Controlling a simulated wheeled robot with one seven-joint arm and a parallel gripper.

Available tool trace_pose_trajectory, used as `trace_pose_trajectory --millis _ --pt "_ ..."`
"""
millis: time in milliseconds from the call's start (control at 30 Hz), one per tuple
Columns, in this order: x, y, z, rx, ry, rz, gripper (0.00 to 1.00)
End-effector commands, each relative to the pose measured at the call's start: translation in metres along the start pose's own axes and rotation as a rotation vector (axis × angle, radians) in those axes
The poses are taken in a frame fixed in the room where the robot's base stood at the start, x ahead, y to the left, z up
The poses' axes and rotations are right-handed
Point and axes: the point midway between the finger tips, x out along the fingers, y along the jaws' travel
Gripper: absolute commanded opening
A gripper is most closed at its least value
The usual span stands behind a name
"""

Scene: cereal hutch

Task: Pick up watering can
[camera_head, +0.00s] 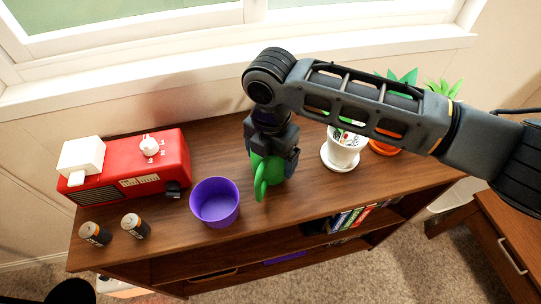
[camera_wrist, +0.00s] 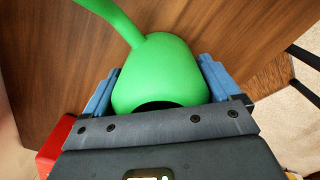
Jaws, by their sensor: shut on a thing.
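The green watering can (camera_head: 262,178) is on or just above the wooden hutch top, between the purple bowl and the white pot; I cannot tell whether it touches the wood. My gripper (camera_head: 272,158) comes down over it from above and is shut on its body. In the wrist view the can (camera_wrist: 160,75) sits between the two blue-grey fingers of my gripper (camera_wrist: 160,88), one on each side. Its spout points to the upper left there. My gripper hides part of the can's top in the head view.
A purple bowl (camera_head: 215,203) stands close to the left of the can. Further left are a red radio (camera_head: 130,168) and two batteries (camera_head: 134,225). Right of the can is a white pot (camera_head: 343,152), then an orange pot (camera_head: 384,147). The hutch's front edge is near.

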Motion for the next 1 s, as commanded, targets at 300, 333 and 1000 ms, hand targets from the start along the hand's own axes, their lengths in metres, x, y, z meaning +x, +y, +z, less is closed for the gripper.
trace_pose_trajectory --millis 300,333,1000 --pt "-0.043 0.001 0.001 0.000 -0.001 0.005 0.42" --pt "-0.049 0.001 0.001 -0.001 -0.002 0.004 0.42" --pt "-0.101 0.000 0.000 0.000 0.000 0.002 0.42"
